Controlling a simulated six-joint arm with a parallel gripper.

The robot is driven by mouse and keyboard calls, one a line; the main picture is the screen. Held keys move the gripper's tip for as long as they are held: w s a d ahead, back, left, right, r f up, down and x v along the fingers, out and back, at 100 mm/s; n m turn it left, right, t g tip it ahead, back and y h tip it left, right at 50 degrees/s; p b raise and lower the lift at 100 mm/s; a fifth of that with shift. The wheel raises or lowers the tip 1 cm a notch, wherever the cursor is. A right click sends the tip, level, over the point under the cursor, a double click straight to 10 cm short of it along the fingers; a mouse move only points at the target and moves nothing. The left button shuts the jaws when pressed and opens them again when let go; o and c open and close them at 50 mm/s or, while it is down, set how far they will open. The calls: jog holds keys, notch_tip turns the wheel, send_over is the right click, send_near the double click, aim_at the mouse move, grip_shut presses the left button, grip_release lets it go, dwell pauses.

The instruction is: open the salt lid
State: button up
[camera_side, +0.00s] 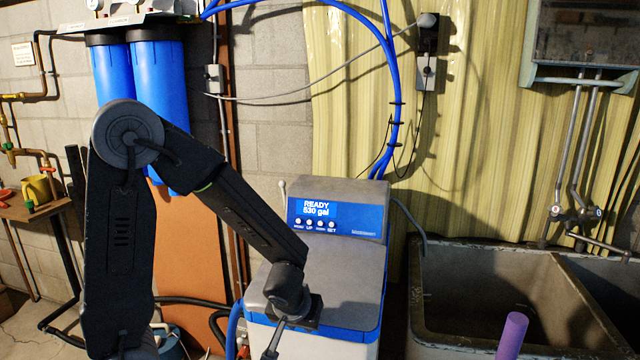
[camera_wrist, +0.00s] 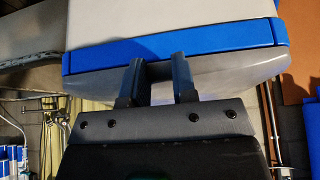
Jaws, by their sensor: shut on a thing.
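The water softener stands in the middle of the side view, with a white body (camera_wrist: 165,10), a blue band and a grey salt lid (camera_side: 349,294) on top. The lid looks down, lying level on the blue band (camera_wrist: 170,45). In the wrist view the grey lid (camera_wrist: 215,73) shows below the band. My gripper (camera_side: 304,314) is at the lid's front edge in the side view. In the wrist view my gripper (camera_wrist: 157,82) has its two fingers a little apart, shut on the lid's edge. The exact contact is hidden in both views.
A control head (camera_side: 337,210) with a lit display reading "READY 530 gal" rises behind the lid. A deep sink (camera_side: 480,340) with a purple cylinder (camera_side: 511,335) in front stands at right. Blue filter housings (camera_side: 158,80) hang at upper left. Hoses run low at left.

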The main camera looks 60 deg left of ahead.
jog(key=shift+w+a+r, duration=0.1)
jog(key=shift+w+r, duration=0.1)
jog(key=shift+r, duration=0.1)
jog(key=shift+s+r, duration=0.1)
jog(key=shift+r, duration=4.2)
notch_tip(320, 180, up, 8)
jog(key=w+a, duration=0.1)
jog(key=shift+w+a, duration=0.35)
jog(key=shift+r, duration=0.1)
jog(key=w+a+r, duration=0.3)
jog(key=r, duration=0.4)
jog(key=shift+w+a+r, duration=0.15)
jog(key=shift+w+r, duration=0.05)
